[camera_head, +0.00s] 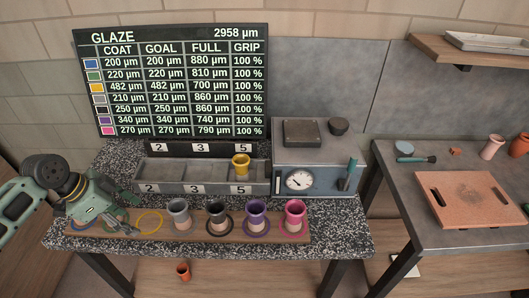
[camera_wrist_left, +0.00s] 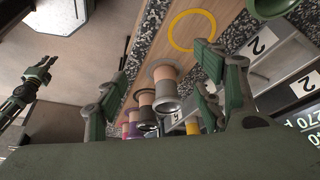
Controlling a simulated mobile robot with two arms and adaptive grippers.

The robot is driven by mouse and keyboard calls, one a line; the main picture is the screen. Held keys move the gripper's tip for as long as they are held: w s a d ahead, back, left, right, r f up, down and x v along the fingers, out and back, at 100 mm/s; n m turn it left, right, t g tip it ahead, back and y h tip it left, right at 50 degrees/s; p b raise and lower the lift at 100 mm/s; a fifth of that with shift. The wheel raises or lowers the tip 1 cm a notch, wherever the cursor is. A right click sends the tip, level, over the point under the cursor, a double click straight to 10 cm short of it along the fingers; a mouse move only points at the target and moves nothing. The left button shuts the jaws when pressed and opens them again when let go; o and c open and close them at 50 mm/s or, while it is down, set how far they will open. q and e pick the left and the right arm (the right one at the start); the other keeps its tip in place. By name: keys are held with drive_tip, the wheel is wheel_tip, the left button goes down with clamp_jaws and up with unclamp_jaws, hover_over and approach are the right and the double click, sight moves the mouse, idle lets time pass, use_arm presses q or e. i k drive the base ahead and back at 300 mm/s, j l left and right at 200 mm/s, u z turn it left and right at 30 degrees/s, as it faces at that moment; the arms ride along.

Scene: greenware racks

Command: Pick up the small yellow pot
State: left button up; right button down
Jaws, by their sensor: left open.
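The small yellow pot (camera_head: 240,166) stands upright in the grey divided tray (camera_head: 205,187), in the compartment marked 5. A small yellow patch in the left wrist view (camera_wrist_left: 192,127), beyond the fingers, looks like the same pot. My left gripper (camera_head: 118,222) is at the left end of the wooden board, near the empty yellow ring (camera_head: 150,222), well left of the pot and apart from it. Its fingers (camera_wrist_left: 160,65) are open with nothing held. A dark jointed part (camera_wrist_left: 32,85) at the left of the wrist view looks like my right gripper; its jaws are too small to read.
Grey, black, purple and pink pots (camera_head: 295,213) stand in a row on the board (camera_head: 190,232). A grey box with a dial (camera_head: 318,172) stands right of the tray. A glaze screen (camera_head: 170,80) is behind. A green pot (camera_wrist_left: 270,8) is close beside my left gripper.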

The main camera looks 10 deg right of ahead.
sight(240, 161)
drive_tip(key=i+l, duration=0.15)
drive_tip(key=l, duration=0.2)
drive_tip(key=i+l, duration=0.2)
drive_tip(key=l, duration=0.15)
drive_tip(key=i+l, duration=0.15)
drive_tip(key=l, duration=0.2)
drive_tip(key=i+l, duration=0.2)
drive_tip(key=l, duration=0.15)
